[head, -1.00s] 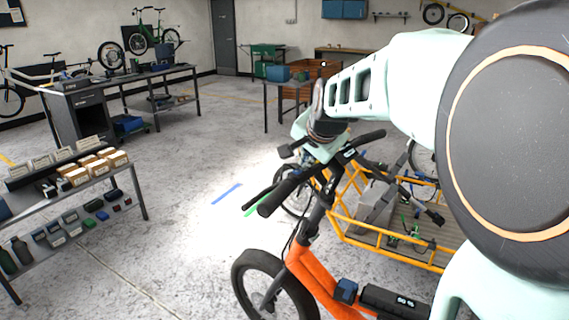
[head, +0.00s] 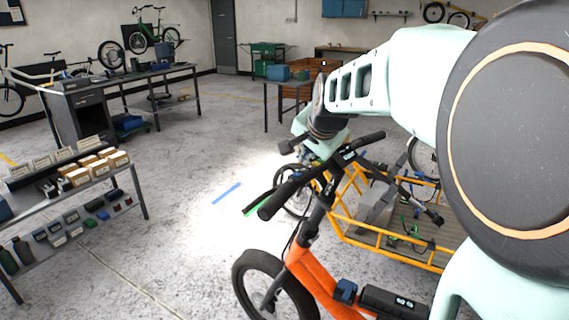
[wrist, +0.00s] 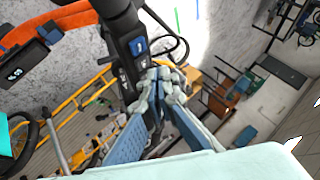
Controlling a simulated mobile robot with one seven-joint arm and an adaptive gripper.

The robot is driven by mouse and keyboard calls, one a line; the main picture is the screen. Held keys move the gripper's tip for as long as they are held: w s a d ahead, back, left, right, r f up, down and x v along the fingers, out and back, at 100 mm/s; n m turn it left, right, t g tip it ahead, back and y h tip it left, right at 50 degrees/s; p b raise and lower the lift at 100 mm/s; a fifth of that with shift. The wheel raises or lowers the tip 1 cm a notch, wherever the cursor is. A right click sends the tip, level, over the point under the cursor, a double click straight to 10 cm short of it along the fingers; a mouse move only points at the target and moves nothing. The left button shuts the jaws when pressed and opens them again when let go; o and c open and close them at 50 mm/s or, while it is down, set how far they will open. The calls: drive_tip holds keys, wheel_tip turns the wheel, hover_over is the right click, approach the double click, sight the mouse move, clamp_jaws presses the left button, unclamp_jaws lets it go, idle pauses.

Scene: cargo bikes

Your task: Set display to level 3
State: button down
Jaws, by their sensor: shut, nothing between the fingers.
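An orange bike (head: 302,268) stands in front of me, its dark handlebar (head: 285,195) crossing the middle of the head view. A small display (head: 349,155) sits at the handlebar's centre. In the wrist view the display (wrist: 137,46) shows a lit blue screen with a white mark, too small to read as a level. My gripper (wrist: 161,84) is shut and empty, its fingertips just below the display in the picture. I cannot tell whether they touch the dark controls there. In the head view my arm's wrist hides most of the gripper.
A yellow-orange cargo frame (head: 385,250) with a wooden floor lies behind the bike. A shelf with boxes (head: 98,168) stands at the left. A dark unit (wrist: 14,74) with white digits is on the bike's frame. Open floor lies between the shelf and bike.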

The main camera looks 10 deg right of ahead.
sight(307, 170)
drive_tip(key=shift+d+r+p, duration=0.1)
drive_tip(key=shift+r+p, duration=1.7)
drive_tip(key=shift+r, duration=0.75)
drive_tip(key=shift+w+f, duration=0.1)
